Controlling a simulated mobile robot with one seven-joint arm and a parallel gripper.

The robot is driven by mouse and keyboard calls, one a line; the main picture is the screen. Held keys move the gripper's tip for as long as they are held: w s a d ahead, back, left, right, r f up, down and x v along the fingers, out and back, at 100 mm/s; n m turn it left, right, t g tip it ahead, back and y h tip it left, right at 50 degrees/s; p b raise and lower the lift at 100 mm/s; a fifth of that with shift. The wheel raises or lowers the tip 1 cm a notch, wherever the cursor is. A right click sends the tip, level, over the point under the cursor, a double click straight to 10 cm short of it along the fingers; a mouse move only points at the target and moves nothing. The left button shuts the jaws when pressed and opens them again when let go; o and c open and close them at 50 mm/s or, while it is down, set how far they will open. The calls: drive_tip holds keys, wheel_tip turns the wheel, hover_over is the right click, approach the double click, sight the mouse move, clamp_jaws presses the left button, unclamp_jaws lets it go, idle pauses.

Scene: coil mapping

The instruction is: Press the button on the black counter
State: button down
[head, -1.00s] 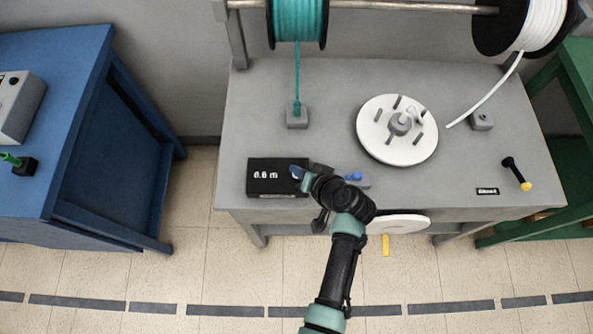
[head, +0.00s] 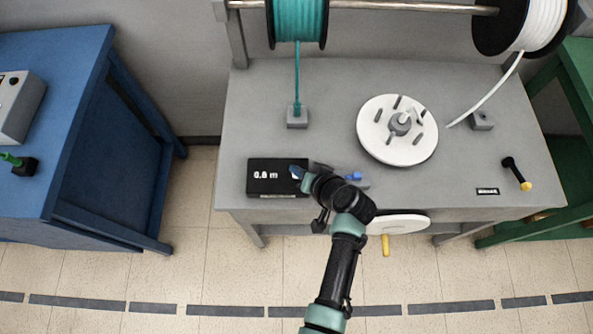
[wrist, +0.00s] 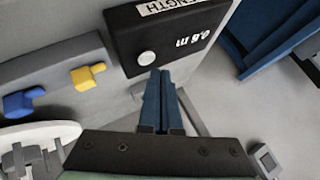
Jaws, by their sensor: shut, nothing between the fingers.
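In the wrist view the counter (wrist: 195,18) shows a "LENGTH" label and a round white button (wrist: 147,58). My gripper (head: 298,173) is over the counter's right end in the head view and hides the button there. In the wrist view my gripper (wrist: 158,74) is shut and empty, its blue fingertips just beside the button. I cannot tell whether they touch it.
A blue lever (head: 354,176) is right of my gripper; a yellow one (wrist: 88,76) shows in the wrist view. A white pegged disc (head: 370,142) sits mid-bench. A teal cord (head: 297,75) runs down to a grey block (head: 297,121). The bench front between disc and label is clear.

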idle(0.3)
drive_tip(key=shift+f+b, duration=0.4)
drive_tip(key=shift+b, duration=0.05)
drive_tip(key=shift+f+b, duration=0.4)
idle(0.4)
idle(0.4)
drive_tip(key=shift+r+p, duration=0.7)
drive_tip(key=shift+r, duration=0.1)
drive_tip(key=shift+r, duration=0.1)
wheel_tip(320, 180, up, 5)
drive_tip(key=p, duration=0.4)
idle(0.6)
